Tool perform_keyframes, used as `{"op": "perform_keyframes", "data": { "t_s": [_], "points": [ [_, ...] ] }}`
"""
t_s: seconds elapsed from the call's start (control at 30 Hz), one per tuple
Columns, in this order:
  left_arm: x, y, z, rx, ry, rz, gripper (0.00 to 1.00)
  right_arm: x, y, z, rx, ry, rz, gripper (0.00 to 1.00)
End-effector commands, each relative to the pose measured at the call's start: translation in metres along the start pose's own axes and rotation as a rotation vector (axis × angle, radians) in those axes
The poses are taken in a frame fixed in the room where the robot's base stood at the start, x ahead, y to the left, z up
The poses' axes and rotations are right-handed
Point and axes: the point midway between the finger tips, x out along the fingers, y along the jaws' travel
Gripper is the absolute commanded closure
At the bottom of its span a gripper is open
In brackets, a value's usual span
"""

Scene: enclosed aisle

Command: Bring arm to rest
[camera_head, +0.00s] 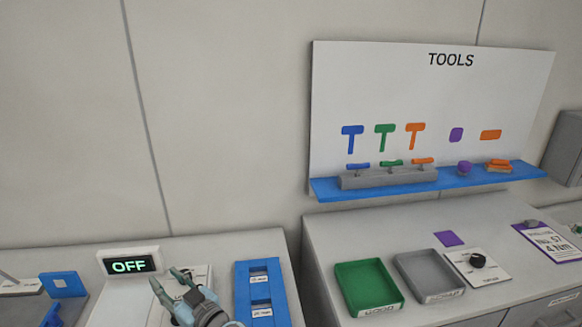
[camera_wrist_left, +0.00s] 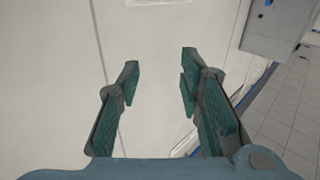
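My left gripper (camera_head: 167,278) shows at the bottom of the head view, in front of the display reading OFF and left of the blue two-slot holder. Its fingers point up and to the left. In the left wrist view the same gripper (camera_wrist_left: 160,75) has its two green-padded fingers spread apart, with nothing between them but pale wall behind. My right arm and gripper are not in view.
The OFF display (camera_head: 130,265) and blue holder (camera_head: 262,292) stand on the left counter. A green tray (camera_head: 368,287) and grey tray (camera_head: 430,275) lie on the right counter. A blue shelf (camera_head: 400,184) under the TOOLS board (camera_head: 400,90) holds tools. A grey wall box (camera_wrist_left: 275,30) shows.

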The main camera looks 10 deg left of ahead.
Motion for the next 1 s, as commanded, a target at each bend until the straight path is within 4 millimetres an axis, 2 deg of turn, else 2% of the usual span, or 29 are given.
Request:
{"op": "perform_keyframes", "data": {
  "t_s": [0.07, 0.13, 0.17, 0.23, 0.27, 0.3, 0.37, 0.4, 0.5, 0.6, 0.7, 0.9, 0.93, 1.0],
  "points": [
    [-0.003, 0.013, -0.016, -0.048, 0.083, 0.132, 0.67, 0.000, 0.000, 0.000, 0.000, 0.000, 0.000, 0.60],
    [-0.022, 0.037, -0.040, -0.103, 0.186, 0.371, 0.67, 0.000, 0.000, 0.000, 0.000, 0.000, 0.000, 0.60],
    [-0.037, 0.049, -0.048, -0.116, 0.220, 0.506, 0.67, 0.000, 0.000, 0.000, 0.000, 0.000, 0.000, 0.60],
    [-0.094, 0.074, -0.050, -0.089, 0.226, 0.866, 0.67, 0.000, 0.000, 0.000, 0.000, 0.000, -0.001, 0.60],
    [-0.122, 0.078, -0.041, -0.046, 0.186, 1.016, 0.67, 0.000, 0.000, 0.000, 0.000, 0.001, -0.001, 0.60],
    [-0.158, 0.077, -0.020, 0.031, 0.095, 1.184, 0.67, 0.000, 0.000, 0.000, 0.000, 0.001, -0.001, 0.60],
    [-0.198, 0.059, 0.017, 0.168, -0.081, 1.342, 0.67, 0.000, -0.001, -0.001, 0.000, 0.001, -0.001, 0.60],
    [-0.215, 0.042, 0.040, 0.253, -0.198, 1.391, 0.67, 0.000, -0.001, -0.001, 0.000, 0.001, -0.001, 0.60],
    [-0.238, -0.009, 0.083, 0.430, -0.457, 1.403, 0.67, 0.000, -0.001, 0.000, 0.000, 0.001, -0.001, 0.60],
    [-0.246, -0.059, 0.109, 0.561, -0.662, 1.333, 0.67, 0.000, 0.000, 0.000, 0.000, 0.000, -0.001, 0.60],
    [-0.248, -0.108, 0.124, 0.662, -0.829, 1.224, 0.67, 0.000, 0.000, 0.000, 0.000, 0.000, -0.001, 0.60],
    [-0.247, -0.201, 0.129, 0.798, -1.081, 0.942, 0.67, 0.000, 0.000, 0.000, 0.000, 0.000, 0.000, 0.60],
    [-0.246, -0.203, 0.140, 0.803, -1.098, 0.925, 0.67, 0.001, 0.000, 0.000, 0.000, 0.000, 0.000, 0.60],
    [-0.242, -0.199, 0.173, 0.809, -1.113, 0.922, 0.67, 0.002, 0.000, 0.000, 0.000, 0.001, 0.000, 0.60]
  ]
}}
